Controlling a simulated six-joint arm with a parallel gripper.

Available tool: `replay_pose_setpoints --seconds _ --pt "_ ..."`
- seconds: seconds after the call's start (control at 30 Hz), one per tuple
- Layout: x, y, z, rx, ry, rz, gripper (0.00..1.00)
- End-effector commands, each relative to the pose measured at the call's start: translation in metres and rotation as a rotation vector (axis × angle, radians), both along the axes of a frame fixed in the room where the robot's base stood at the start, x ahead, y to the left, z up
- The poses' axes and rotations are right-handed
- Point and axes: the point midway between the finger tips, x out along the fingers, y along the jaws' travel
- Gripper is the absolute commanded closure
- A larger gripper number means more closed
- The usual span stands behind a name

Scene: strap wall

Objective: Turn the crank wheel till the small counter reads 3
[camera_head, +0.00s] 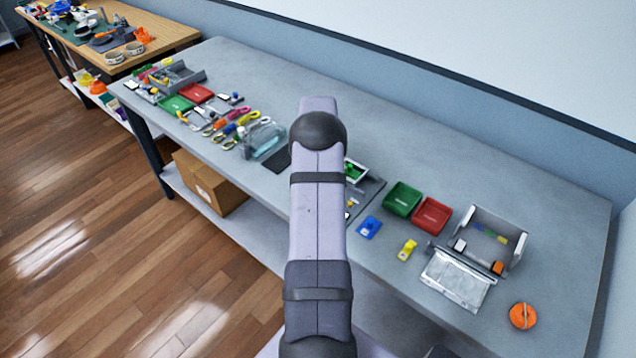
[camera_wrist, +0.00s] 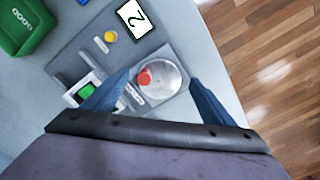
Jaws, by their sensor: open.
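The crank wheel (camera_wrist: 166,84) is a silver disc with a red knob (camera_wrist: 144,79) on its left side, seen in the wrist view. The small counter (camera_wrist: 134,18) is a white plate with a black-edged display that appears to read 2, above the wheel. Both sit on a grey panel (camera_wrist: 84,56). My gripper (camera_wrist: 158,80) is open. Its two blue fingers stand either side of the wheel in the picture, and I cannot tell whether they touch it. In the head view my arm hides the wheel and counter; only part of the panel (camera_head: 369,190) shows.
A yellow knob (camera_wrist: 110,36) and a green switch-like part (camera_wrist: 87,90) sit on the same panel.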

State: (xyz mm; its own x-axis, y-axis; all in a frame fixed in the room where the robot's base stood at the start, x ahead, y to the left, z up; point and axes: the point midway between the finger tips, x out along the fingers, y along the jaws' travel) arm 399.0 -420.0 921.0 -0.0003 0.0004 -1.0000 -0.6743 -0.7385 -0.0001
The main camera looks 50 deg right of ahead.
Motion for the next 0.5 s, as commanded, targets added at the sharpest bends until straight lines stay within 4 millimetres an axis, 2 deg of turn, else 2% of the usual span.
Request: replay_pose_setpoints --seconds 0.2,0.5 --pt "0.0 0.0 -0.014 0.0 0.0 0.0 0.22" --pt "0.0 0.0 -0.016 0.0 0.0 0.0 0.22"
